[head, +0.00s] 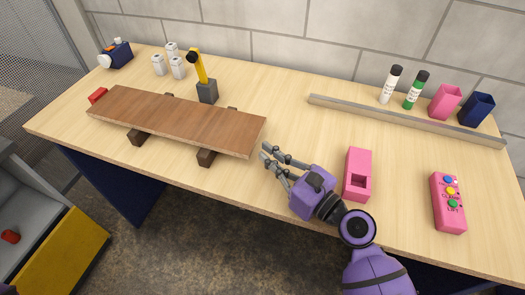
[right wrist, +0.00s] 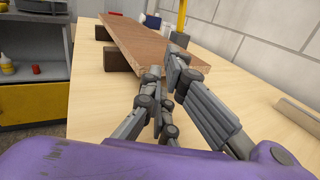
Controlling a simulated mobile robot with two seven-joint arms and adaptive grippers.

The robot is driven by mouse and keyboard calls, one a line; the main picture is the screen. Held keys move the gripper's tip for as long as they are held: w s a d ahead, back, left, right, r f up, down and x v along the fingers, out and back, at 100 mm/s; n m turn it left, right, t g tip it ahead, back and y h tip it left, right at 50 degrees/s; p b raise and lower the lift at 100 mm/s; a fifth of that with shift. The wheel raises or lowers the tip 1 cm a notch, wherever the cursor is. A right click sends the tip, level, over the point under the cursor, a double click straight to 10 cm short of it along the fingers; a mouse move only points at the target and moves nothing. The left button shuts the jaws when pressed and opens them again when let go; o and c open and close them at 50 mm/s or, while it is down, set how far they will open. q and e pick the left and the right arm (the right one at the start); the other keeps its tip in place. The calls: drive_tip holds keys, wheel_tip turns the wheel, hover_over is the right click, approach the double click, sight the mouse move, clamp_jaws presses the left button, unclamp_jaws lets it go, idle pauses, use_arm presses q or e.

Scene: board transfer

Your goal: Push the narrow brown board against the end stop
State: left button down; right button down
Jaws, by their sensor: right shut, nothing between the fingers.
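The narrow brown board (head: 180,120) lies across dark wooden supports (head: 206,158) on the left half of the table. It also shows in the right wrist view (right wrist: 140,42). A small red block (head: 97,95), which looks like the end stop, sits at the board's far left end. I cannot tell whether the two touch. My right gripper (head: 266,152) is shut and empty, just off the board's right end. In the right wrist view, its fingertips (right wrist: 166,68) are close to that end. Contact is unclear. My left gripper is out of view.
A yellow-handled hammer in a grey block (head: 207,91) stands behind the board. White containers (head: 177,68) and a blue object (head: 117,53) are farther back. A metal rail (head: 410,120) lies behind, and a pink button box (head: 448,203) lies right.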

drive_tip(key=shift+w+a+r, duration=0.1)
drive_tip(key=shift+w+a, duration=0.35)
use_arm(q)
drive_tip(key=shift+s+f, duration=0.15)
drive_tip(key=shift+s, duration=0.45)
use_arm(e)
drive_tip(key=shift+w+a, duration=0.35)
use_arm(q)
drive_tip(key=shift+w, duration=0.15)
